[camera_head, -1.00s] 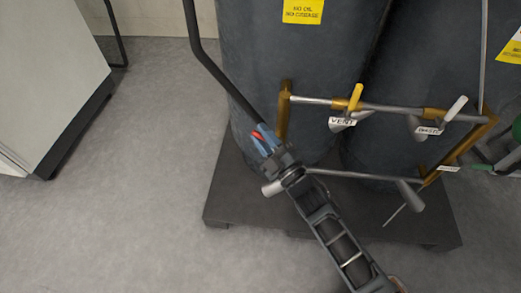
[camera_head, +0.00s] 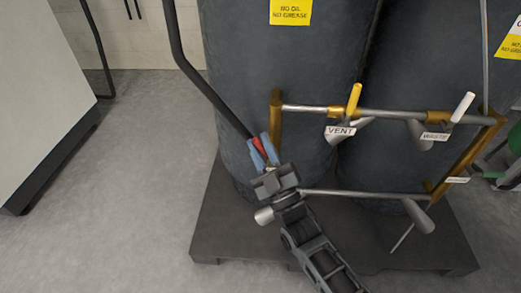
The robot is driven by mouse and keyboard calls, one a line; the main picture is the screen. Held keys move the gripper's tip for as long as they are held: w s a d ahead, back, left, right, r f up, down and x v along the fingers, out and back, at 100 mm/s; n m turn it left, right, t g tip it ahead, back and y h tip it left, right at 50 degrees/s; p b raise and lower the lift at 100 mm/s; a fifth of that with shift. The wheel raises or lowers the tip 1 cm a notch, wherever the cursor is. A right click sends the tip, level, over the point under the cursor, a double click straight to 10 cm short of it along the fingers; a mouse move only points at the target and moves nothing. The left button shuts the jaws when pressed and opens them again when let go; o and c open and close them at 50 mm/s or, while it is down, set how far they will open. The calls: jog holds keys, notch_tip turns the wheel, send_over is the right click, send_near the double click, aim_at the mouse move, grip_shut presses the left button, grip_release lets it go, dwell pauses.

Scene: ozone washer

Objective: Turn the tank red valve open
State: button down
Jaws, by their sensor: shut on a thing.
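The red valve handle (camera_head: 259,146) shows as a small red piece between the blue fingers of my gripper (camera_head: 264,149). My gripper is shut on it, at the left end of the pipe frame in front of the dark tank (camera_head: 290,75). The gripper body hides most of the handle and the valve it sits on. A grey cylindrical pipe end (camera_head: 264,216) shows just below the gripper.
A yellow handle (camera_head: 354,98) by the VENT label (camera_head: 340,131) and a white handle (camera_head: 462,107) by another label stand on the pipes to the right. A black hose (camera_head: 205,85) runs down to the gripper area. Floor at left is clear (camera_head: 130,190).

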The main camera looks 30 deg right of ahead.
jog(key=shift+f, duration=0.1)
jog(key=c, duration=1.1)
grip_release()
jog(key=shift+o, duration=0.2)
jog(key=shift+d+r, duration=0.1)
jog(key=shift+r, duration=0.15)
jog(key=shift+w+n+p, duration=0.1)
jog(key=shift+n+p, duration=0.2)
jog(key=shift+p, duration=0.3)
